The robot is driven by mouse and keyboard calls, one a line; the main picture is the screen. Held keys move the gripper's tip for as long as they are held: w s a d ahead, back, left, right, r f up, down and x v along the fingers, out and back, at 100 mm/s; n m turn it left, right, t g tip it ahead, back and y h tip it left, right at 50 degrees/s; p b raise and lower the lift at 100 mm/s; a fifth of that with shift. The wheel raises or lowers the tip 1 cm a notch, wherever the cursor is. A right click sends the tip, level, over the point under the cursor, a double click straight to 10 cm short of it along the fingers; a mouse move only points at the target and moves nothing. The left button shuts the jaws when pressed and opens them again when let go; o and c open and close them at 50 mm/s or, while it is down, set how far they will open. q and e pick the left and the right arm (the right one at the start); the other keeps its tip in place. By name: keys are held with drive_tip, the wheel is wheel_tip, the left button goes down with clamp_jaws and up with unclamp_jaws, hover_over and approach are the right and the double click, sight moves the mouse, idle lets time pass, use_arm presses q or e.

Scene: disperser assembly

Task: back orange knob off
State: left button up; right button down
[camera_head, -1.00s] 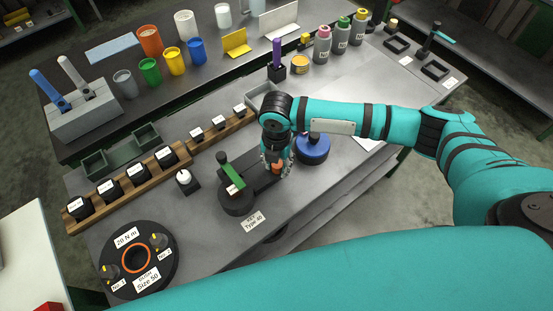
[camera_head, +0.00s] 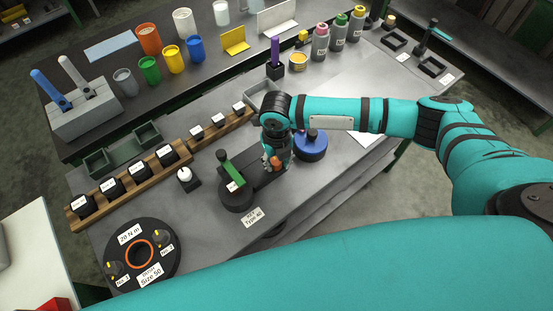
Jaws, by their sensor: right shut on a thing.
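The orange knob (camera_head: 277,163) is on the dark fixture (camera_head: 237,196) in the middle of the bench, beside a green lever (camera_head: 229,169). My right gripper (camera_head: 274,160) comes down from above and is shut on the orange knob. Its fingers and wrist hide part of the knob, so I cannot tell whether it is still seated on the fixture. My left gripper is not in view.
A blue round part (camera_head: 310,146) stands close to the right of my gripper. A wooden rack (camera_head: 135,190) with labelled black parts lies to the left. A black round plate (camera_head: 112,244) sits at front left. Colored cups and bottles stand at the back.

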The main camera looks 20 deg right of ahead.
sight(277, 162)
idle(0.3)
drive_tip(key=c, duration=1)
unclamp_jaws()
drive_tip(key=shift+o, duration=0.2)
wheel_tip(277, 162, up, 12)
